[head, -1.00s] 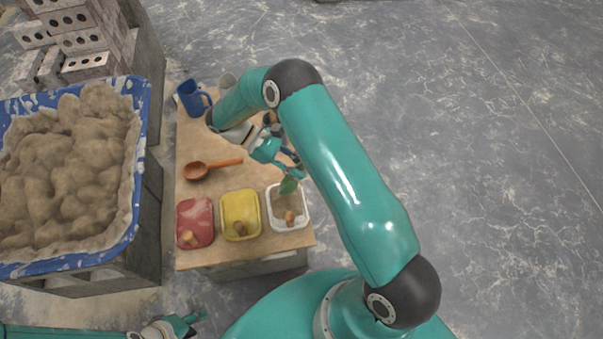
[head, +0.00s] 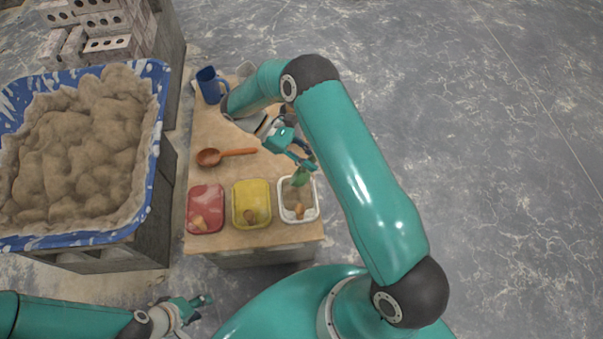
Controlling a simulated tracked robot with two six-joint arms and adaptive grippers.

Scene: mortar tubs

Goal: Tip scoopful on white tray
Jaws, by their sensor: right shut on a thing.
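The white tray (head: 316,213) is at the right of the row of trays on the wooden table top, with a small brown lump (head: 299,211) in it. My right gripper (head: 305,162) is shut on a green scoop (head: 301,178), whose handle is mostly hidden by the gripper. The scoop's bowl is over the back part of the white tray and looks tilted down; I cannot tell whether any mortar is in it. My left gripper (head: 201,304) is at the bottom of the view, off the table, empty, with its fingers apart.
A yellow tray (head: 251,190) and a red tray (head: 206,192) stand left of the white one, each with a lump. A blue tub (head: 157,100) of mortar stands left, bricks (head: 108,46) beyond.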

